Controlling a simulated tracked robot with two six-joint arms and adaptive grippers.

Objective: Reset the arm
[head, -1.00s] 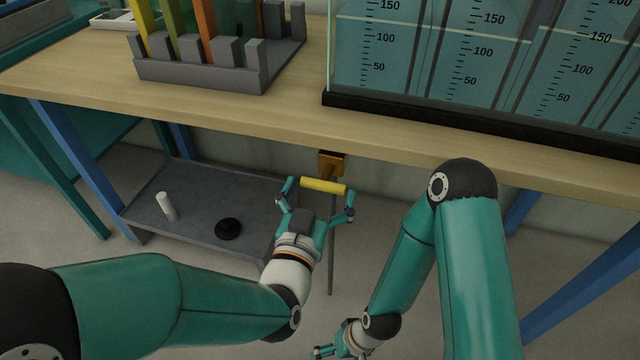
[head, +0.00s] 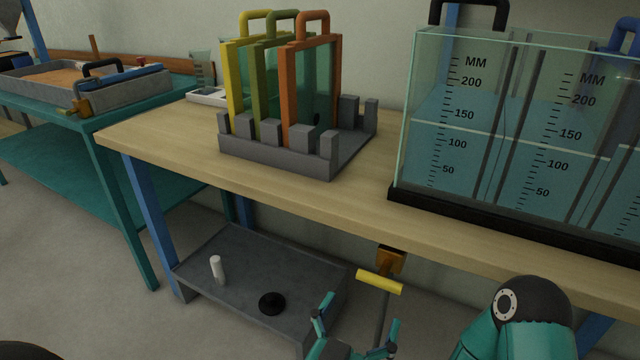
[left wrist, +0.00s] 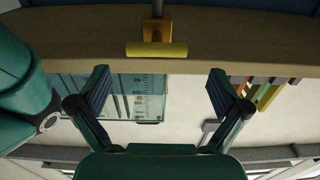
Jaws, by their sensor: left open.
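My left gripper (head: 360,312) is at the bottom middle of the head view, open and empty. Its two spread fingers also show in the left wrist view (left wrist: 158,76). A yellow bar handle (head: 380,281) on an orange bracket (head: 391,260) is under the front edge of the wooden bench. The handle (left wrist: 157,50) lies beyond the fingertips in the left wrist view, apart from them. My right arm shows at the lower right of the head view; its gripper is out of frame.
A glass flume (head: 530,130) with water and scales stands on the wooden bench (head: 150,135). A grey rack (head: 270,160) holds yellow, green and orange framed gates. A low grey shelf (head: 240,255) bears a white cylinder (head: 217,269) and black disc (head: 272,303). A teal table stands left.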

